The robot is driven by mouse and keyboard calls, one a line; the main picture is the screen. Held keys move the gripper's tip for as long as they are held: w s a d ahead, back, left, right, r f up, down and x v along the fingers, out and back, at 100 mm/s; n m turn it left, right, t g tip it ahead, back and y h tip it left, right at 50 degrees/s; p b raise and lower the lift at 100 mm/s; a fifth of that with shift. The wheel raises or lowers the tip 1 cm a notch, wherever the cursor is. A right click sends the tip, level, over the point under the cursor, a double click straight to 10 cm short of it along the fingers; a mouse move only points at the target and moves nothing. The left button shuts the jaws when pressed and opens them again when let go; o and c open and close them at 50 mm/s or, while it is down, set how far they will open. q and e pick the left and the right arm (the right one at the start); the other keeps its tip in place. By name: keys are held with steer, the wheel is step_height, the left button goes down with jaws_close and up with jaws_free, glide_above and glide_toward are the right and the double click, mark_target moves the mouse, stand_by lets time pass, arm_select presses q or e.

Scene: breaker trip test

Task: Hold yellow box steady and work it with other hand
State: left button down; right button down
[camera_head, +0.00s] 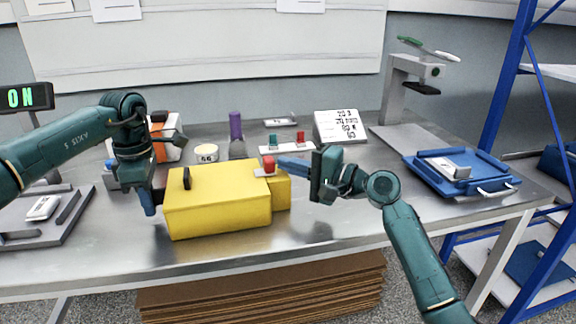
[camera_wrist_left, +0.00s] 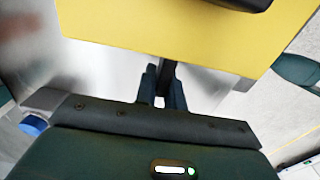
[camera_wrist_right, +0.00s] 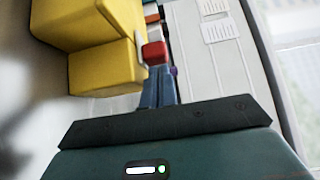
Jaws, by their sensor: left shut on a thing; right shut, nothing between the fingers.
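The yellow box (camera_head: 215,205) stands on the metal bench, with a smaller yellow block at its right end and a black upright piece on top. A red knob (camera_head: 268,162) sits on a pale mount at that right end; it also shows in the right wrist view (camera_wrist_right: 153,53). My left gripper (camera_head: 150,203) is at the box's left end, its blue fingers shut on a dark handle (camera_wrist_left: 167,72) beside the yellow wall. My right gripper (camera_head: 283,162) is shut and empty, its blue fingertips right at the red knob; I cannot tell whether they touch.
A display (camera_head: 22,97) at the left reads ON in green. Behind the box stand a purple-topped cylinder (camera_head: 236,125), a round white dial (camera_head: 206,153) and a white sign (camera_head: 340,126). A blue tray (camera_head: 465,172) lies at the right. Bare bench lies in front.

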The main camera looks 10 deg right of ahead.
steer(key=d, duration=0.4)
arm_select(q)
steer(key=shift+a, duration=0.1)
arm_select(e)
steer(key=v, duration=0.9)
steer(key=shift+s, duration=0.25)
arm_select(q)
steer(key=c, duration=1.4)
jaws_free()
